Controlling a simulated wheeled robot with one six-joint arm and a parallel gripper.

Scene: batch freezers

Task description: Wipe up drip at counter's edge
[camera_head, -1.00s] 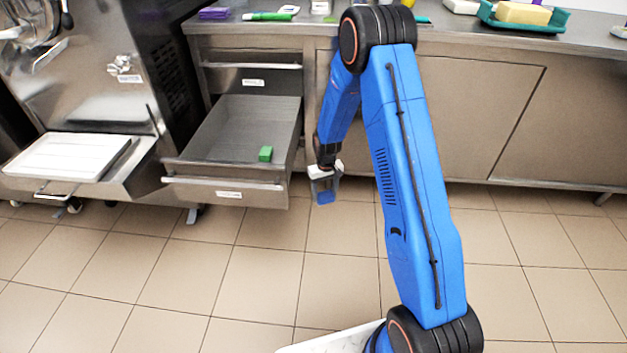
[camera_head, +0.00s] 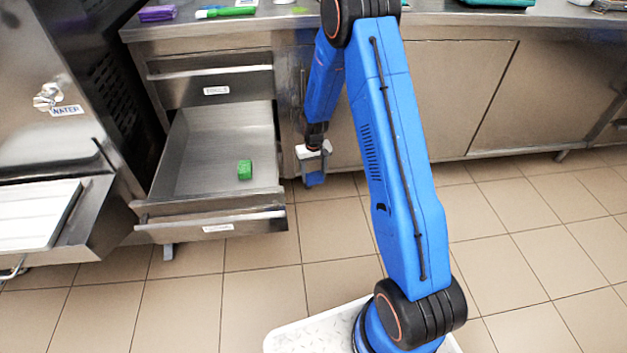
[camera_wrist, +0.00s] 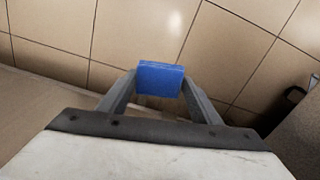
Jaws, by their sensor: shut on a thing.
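My gripper (camera_head: 314,172) hangs in front of the cabinet below the counter, to the right of the open drawer. It is shut on a blue block-shaped thing (camera_wrist: 160,79), likely a sponge or cloth, which sits between the fingertips in the wrist view. The steel counter (camera_head: 420,17) runs along the top of the head view. A small yellow-green spot (camera_head: 299,10) shows on the counter near its front edge, left of my arm; it may be the drip, but it is too small to be sure.
An open drawer (camera_head: 190,215) holds a green block (camera_head: 244,169) and juts out left of my gripper. A purple thing (camera_head: 157,13) and a green thing (camera_head: 231,11) lie on the counter. A machine with a white tray (camera_head: 35,215) stands at left. The tiled floor in front is clear.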

